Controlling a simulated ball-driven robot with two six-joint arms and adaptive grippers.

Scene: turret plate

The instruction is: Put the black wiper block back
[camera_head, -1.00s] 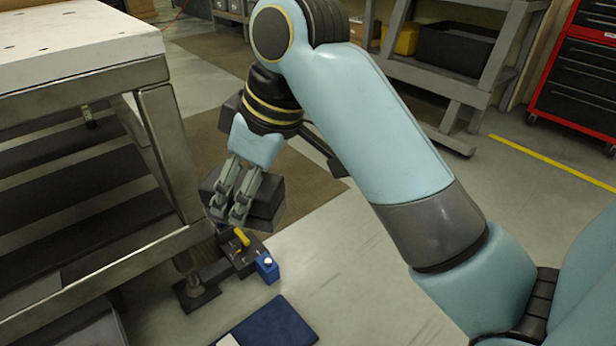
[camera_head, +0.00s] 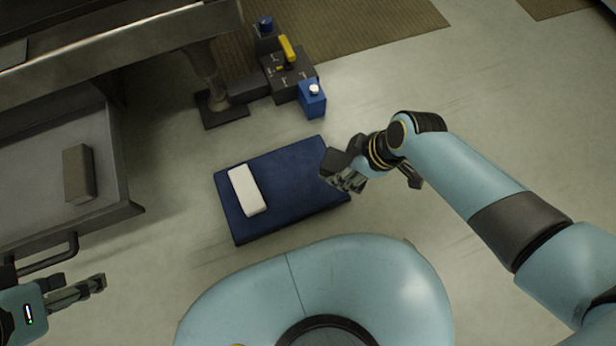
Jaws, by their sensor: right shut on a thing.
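My right gripper (camera_head: 348,180) is shut on a dark block (camera_head: 336,163), which looks like the black wiper block. It holds the block at the right edge of a dark blue mat (camera_head: 280,211); whether block and mat touch I cannot tell. The block is partly hidden by the fingers.
A white block (camera_head: 247,190) lies on the mat's left part. An open grey drawer (camera_head: 118,206) with a handle (camera_head: 50,258) juts out at the left and holds a grey-brown block (camera_head: 78,174). The bench edge (camera_head: 120,52) overhangs the upper left. Floor right of the turret plate is clear.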

